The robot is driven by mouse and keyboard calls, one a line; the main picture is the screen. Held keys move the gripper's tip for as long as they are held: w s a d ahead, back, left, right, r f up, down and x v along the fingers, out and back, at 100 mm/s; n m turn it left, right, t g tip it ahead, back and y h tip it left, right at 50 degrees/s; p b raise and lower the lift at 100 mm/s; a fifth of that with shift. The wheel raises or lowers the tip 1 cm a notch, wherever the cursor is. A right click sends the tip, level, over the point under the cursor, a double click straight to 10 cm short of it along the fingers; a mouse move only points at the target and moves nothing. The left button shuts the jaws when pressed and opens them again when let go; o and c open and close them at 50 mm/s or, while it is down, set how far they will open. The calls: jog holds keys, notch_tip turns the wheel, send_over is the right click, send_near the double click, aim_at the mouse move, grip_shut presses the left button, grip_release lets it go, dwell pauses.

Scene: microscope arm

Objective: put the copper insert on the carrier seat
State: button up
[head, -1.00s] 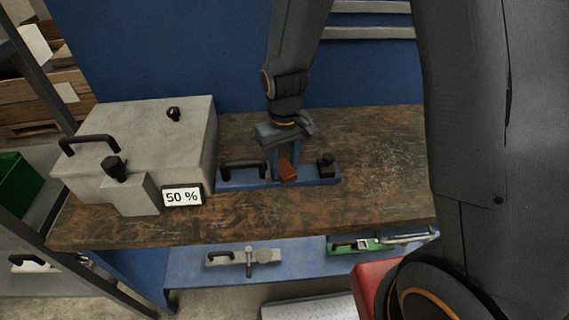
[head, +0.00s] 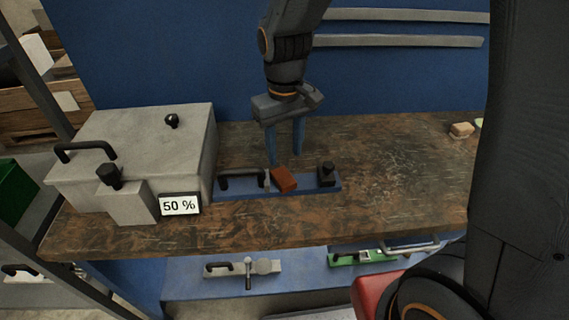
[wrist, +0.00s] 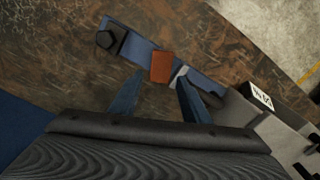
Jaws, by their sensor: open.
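The copper insert (head: 284,179) is a small orange-brown block resting on the blue carrier (head: 309,185), between its black handle and black knob. It lies at a slight angle to the carrier in the head view. I cannot tell whether it is fully down in the seat. The wrist view shows the insert (wrist: 162,66) on the carrier (wrist: 139,48), beside a small grey upright piece. My gripper (head: 285,160) is open and empty, its blue fingers pointing down just behind and above the insert. In the wrist view the insert is beyond the fingertips (wrist: 158,78).
A grey box (head: 150,140) with a handle and a "50 %" sign (head: 180,205) stands left of the carrier. The worn bench (head: 400,180) is clear to the right, except a small tan block (head: 461,129). A lower blue shelf (head: 185,275) holds other fixtures.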

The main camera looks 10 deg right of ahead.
jog(key=s+d+m, duration=0.2)
jog(key=s+d, duration=0.1)
jog(key=d, duration=0.3)
jog(key=s+d+m+t, duration=0.1)
jog(key=s+d+m, duration=0.1)
jog(key=s+d, duration=0.2)
jog(key=d, duration=0.2)
jog(key=shift+s+d+b, duration=0.25)
jog(key=shift+d+b, duration=0.05)
jog(key=shift+d, duration=0.05)
